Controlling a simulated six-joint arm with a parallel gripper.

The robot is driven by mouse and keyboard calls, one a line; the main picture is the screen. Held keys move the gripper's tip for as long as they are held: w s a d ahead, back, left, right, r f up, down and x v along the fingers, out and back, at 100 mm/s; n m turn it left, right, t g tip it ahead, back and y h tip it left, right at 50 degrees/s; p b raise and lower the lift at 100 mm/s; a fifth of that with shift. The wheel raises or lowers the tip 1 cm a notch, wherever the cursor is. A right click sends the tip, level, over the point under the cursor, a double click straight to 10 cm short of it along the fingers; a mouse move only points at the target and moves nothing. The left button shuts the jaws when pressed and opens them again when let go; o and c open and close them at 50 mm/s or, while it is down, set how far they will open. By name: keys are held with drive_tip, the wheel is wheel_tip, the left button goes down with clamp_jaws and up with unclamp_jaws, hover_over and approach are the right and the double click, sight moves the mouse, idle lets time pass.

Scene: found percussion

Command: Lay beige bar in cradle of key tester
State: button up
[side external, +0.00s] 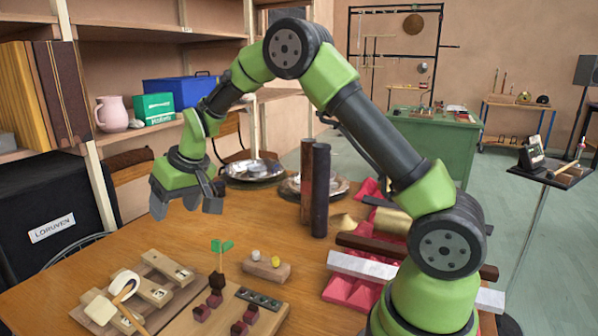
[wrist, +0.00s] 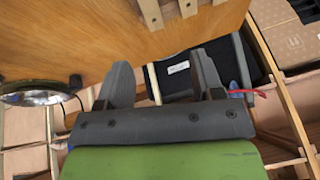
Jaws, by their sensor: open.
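My gripper (side external: 186,202) hangs in the air over the far left part of the table, open and empty. In the wrist view its two fingers (wrist: 162,78) are spread with nothing between them. Pale wooden bars (side external: 165,266) lie on a rack at the front left, apart from my gripper; I cannot tell which one is the beige bar. Their ends also show in the wrist view (wrist: 152,13). A wooden board with dark red blocks and a green-topped post, apparently the key tester (side external: 222,322), stands at the front; no bar lies on its blocks.
A white-headed mallet (side external: 124,284) lies across the rack. A small block with two pegs (side external: 267,269) is beside the board. Two dark upright tubes (side external: 320,190) and metal dishes (side external: 253,171) stand behind. Red foam (side external: 350,290) at right bears several bars.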

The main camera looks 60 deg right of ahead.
drive_tip(key=s+a+r, duration=0.2)
drive_tip(key=s+r, duration=0.5)
drive_tip(key=s, duration=0.3)
drive_tip(key=s+a+r+m+t, duration=0.1)
drive_tip(key=s+r, duration=0.6)
drive_tip(key=s, duration=0.3)
drive_tip(key=shift+s+a+r+t+y, duration=0.2)
drive_tip(key=shift+a+r+t+y, duration=0.1)
drive_tip(key=shift+a+y, duration=0.1)
drive_tip(key=shift+o, duration=0.5)
drive_tip(key=s+f+m, duration=0.1)
drive_tip(key=s, duration=0.7)
drive_tip(key=shift+s+a+f+t, duration=0.25)
drive_tip(key=shift+a+f+t, duration=0.05)
drive_tip(key=shift+f, duration=0.05)
drive_tip(key=shift+w, duration=0.1)
